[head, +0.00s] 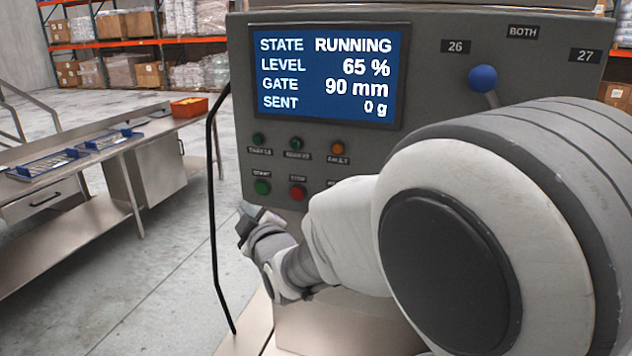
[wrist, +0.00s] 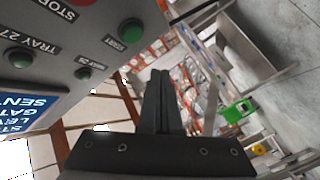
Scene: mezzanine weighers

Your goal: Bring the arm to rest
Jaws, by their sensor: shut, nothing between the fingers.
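My arm reaches in from the right in the head view, in front of a grey control panel (head: 430,75). Its wrist end bends down to the left, just below the panel's buttons. My gripper shows in the wrist view (wrist: 159,78) with both fingers together and nothing between them. In the head view the gripper end (head: 252,222) is small and its fingers are hard to make out. In the wrist view the panel (wrist: 105,50) with a green START button (wrist: 131,31) lies at upper left, beside the fingers. I cannot tell the exact gap.
The panel's screen (head: 328,76) reads RUNNING, level 65 %, gate 90 mm, sent 0 g. A blue-knobbed lever (head: 482,79) stands between labels 26 and 27. A metal bench (head: 60,215) with blue trays and an orange bin (head: 189,107) stands left. Floor between is open.

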